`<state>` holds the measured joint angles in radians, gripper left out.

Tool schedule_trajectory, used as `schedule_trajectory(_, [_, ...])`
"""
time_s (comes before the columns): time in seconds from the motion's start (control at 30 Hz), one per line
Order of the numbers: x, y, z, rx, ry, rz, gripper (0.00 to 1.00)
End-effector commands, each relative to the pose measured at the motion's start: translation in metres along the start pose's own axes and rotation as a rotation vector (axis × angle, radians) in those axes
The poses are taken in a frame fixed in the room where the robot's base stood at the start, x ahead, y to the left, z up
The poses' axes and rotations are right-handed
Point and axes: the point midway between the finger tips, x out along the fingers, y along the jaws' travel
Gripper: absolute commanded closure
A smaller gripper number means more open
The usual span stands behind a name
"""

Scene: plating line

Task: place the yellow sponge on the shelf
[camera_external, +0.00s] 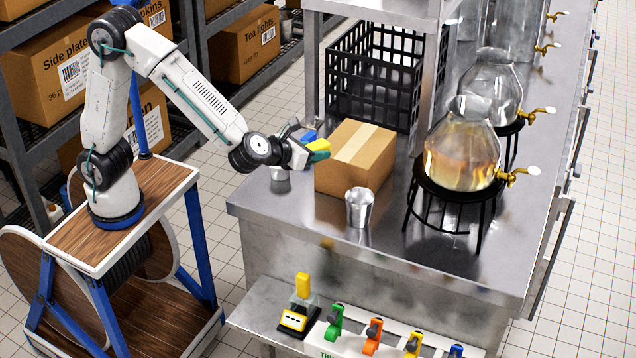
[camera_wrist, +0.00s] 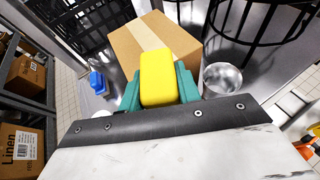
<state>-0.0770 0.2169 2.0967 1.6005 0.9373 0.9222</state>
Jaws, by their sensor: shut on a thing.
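The yellow sponge (camera_wrist: 158,72) is held between the teal fingers of my gripper (camera_wrist: 159,90) in the wrist view. In the external view the sponge (camera_external: 319,146) shows at the end of my arm, with my gripper (camera_external: 312,153) shut on it. It is above the near left part of the steel counter, close to the cardboard box. A raised steel shelf (camera_external: 372,9) stands over the counter at the top of the external view; only part of its surface shows. A lower steel ledge (camera_external: 262,296) runs along the counter's front.
The cardboard box (camera_external: 364,160) stands just right of my gripper, with a metal cup (camera_external: 360,208) before it. A black crate (camera_external: 372,78) is under the raised shelf. A blue object (camera_wrist: 97,83) lies left of the box. Glass dispensers (camera_external: 462,150) occupy the right.

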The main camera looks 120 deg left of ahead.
Motion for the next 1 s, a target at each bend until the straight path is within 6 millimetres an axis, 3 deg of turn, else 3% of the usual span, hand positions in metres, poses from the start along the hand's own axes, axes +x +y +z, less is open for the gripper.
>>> schedule_trajectory(0.1, [-0.015,-0.038,-0.032,0.088,0.004,-0.196,0.92])
schedule_trajectory(0.3, [-0.052,-0.085,-0.097,0.208,0.007,-0.482,0.92])
schedule_trajectory(0.6, [-0.101,-0.114,-0.172,0.313,0.005,-0.747,0.92])
schedule_trajectory(0.73, [-0.112,-0.119,-0.183,0.319,0.002,-0.771,0.92])
schedule_trajectory(1.0, [-0.113,-0.12,-0.183,0.32,0.001,-0.774,0.92])
